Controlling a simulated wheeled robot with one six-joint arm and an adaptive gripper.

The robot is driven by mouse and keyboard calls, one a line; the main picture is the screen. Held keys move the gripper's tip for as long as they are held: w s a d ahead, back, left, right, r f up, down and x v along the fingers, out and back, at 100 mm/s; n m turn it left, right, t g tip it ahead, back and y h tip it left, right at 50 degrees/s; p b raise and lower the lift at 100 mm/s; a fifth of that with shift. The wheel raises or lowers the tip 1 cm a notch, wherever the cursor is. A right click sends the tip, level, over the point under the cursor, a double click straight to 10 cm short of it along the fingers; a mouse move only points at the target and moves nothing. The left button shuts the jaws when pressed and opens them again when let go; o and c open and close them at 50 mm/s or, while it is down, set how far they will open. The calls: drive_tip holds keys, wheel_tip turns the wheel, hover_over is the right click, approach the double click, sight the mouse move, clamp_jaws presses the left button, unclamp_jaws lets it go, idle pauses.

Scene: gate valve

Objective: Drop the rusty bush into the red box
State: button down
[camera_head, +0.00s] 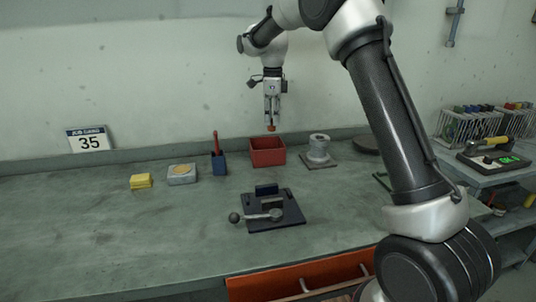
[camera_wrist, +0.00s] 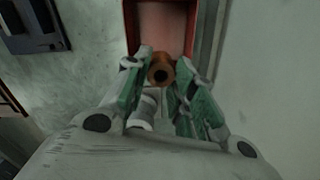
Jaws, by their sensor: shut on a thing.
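The rusty bush (camera_wrist: 161,72) is a small brown-orange ring with a dark hole, seen between the green-padded fingers in the wrist view. It shows as a small orange-brown spot (camera_head: 271,128) at the fingertips in the head view. My gripper (camera_head: 271,122) points down and is shut on it, above the red box. The gripper also shows in the wrist view (camera_wrist: 161,76). The red box (camera_head: 267,152) stands open-topped at the back of the bench. In the wrist view the red box (camera_wrist: 131,22) lies beyond the bush, partly hidden by the fingers.
A grey flanged part (camera_head: 318,150) stands just right of the box. A blue holder (camera_head: 219,164) with a red-handled tool is to its left. A dark clamp fixture (camera_head: 272,211) sits in front. A yellow block (camera_head: 141,181) and grey tin (camera_head: 182,174) lie further left.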

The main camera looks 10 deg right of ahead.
sight(272, 130)
drive_tip(key=shift+f, duration=2.9)
drive_tip(key=c, duration=1.1)
unclamp_jaws()
drive_tip(key=shift+r, duration=0.15)
wheel_tip(272, 130, up, 12)
drive_tip(key=shift+f, duration=0.1)
